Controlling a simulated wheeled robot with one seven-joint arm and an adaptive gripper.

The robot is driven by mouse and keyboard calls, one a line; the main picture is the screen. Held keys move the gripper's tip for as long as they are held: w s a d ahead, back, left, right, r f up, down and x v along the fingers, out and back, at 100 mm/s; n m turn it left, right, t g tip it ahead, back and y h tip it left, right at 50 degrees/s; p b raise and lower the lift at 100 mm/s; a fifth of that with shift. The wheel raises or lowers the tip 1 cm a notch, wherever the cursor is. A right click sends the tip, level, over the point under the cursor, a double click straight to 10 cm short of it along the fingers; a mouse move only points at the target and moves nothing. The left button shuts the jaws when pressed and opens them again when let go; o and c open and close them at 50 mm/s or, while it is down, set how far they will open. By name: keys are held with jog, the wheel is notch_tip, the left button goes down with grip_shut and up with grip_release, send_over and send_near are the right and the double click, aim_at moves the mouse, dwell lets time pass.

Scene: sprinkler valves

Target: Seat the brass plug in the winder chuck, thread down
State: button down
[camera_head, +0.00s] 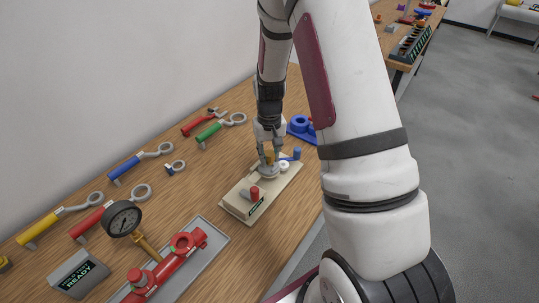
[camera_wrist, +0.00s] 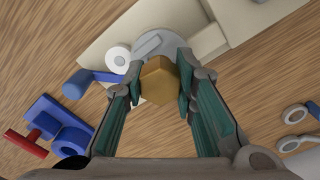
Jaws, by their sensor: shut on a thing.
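The brass plug (camera_wrist: 159,82) shows as a gold hexagonal head between the fingers of my gripper (camera_wrist: 160,85) in the wrist view. My gripper is shut on it. In the head view my gripper (camera_head: 270,153) points down over the beige winder (camera_head: 240,207), at the grey round chuck (camera_head: 266,172). The chuck also shows behind the plug in the wrist view (camera_wrist: 157,40). The plug's thread is hidden under its head. I cannot tell whether the plug is inside the chuck or just above it.
The winder carries a white roll (camera_wrist: 118,60), a blue-handled crank (camera_wrist: 78,84) and a red knob (camera_head: 255,193). A blue fixture (camera_head: 300,124) stands behind it. A gauge (camera_head: 123,218), a red valve manifold (camera_head: 165,268) in a grey tray and several coloured wrenches lie left.

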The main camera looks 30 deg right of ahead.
jog(key=shift+f, duration=0.45)
dwell(0.7)
jog(key=shift+r, duration=0.5)
jog(key=shift+f, duration=0.15)
jog(key=shift+f, duration=0.7)
jog(key=shift+s, duration=0.1)
dwell(0.3)
jog(key=shift+n, duration=0.7)
jog(key=shift+a+f, duration=0.1)
